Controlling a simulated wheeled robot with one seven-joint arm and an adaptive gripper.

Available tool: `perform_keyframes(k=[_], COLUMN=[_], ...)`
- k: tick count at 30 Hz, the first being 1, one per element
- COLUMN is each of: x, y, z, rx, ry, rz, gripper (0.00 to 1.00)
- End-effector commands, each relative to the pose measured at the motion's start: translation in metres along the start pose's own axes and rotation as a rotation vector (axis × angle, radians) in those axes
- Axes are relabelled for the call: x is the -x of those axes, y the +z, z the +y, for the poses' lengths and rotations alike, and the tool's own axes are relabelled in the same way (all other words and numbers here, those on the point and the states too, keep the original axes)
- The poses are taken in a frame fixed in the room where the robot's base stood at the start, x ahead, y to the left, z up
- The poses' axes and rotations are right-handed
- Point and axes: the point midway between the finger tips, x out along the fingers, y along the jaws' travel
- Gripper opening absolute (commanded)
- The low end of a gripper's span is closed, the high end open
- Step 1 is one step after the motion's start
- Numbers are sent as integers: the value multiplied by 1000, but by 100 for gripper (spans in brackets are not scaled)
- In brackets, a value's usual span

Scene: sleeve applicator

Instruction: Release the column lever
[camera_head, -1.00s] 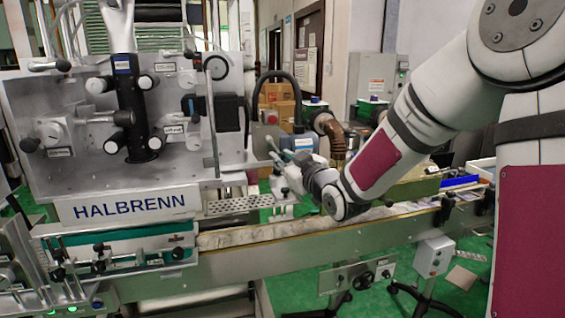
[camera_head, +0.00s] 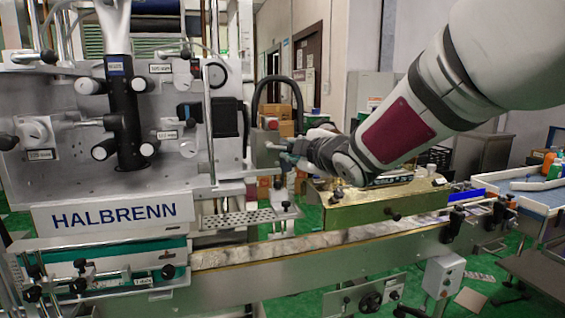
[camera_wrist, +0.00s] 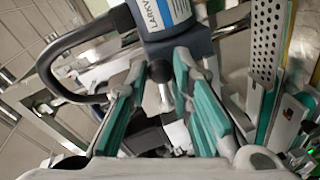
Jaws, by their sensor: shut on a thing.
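My gripper (camera_head: 275,148) is beside the right end of the HALBRENN machine, just above and right of the perforated plate (camera_head: 237,218). In the wrist view my gripper (camera_wrist: 160,76) has its teal-padded fingers closed around a small black ball knob on a short pale rod, which looks like the column lever (camera_wrist: 160,72). The knob sits between the fingertips, just below a dark labelled cylinder (camera_wrist: 160,18). In the head view the lever cannot be told apart from my fingers. Its lock state cannot be told.
A thick black cable (camera_wrist: 62,62) loops beside the cylinder. The perforated plate (camera_wrist: 268,35) stands close on the right in the wrist view. The conveyor (camera_head: 300,245) and a brass-coloured box (camera_head: 385,205) lie below my arm. Black knobs stick out from the machine panel (camera_head: 60,100).

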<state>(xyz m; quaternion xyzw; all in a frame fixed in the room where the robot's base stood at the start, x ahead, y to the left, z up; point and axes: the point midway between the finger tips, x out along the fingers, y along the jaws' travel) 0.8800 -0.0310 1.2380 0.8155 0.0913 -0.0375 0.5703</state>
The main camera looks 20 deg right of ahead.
Motion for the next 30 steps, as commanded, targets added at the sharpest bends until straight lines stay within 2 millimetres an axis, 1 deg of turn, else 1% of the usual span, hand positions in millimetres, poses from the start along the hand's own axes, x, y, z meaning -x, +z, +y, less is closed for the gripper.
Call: perform_keyframes(k=[3,10,26,27,29,30], x=[0,0,1,1,1,1], y=[-2,-4,-4,-4,-4,-4], z=[3,7,9,9,9,9], rx=[64,139,163,163,163,162], ry=[1,-3,-5,-5,-5,-5], rz=[-9,-24,-29,-29,-29,-29], gripper=[0,0,0,23,36,41])
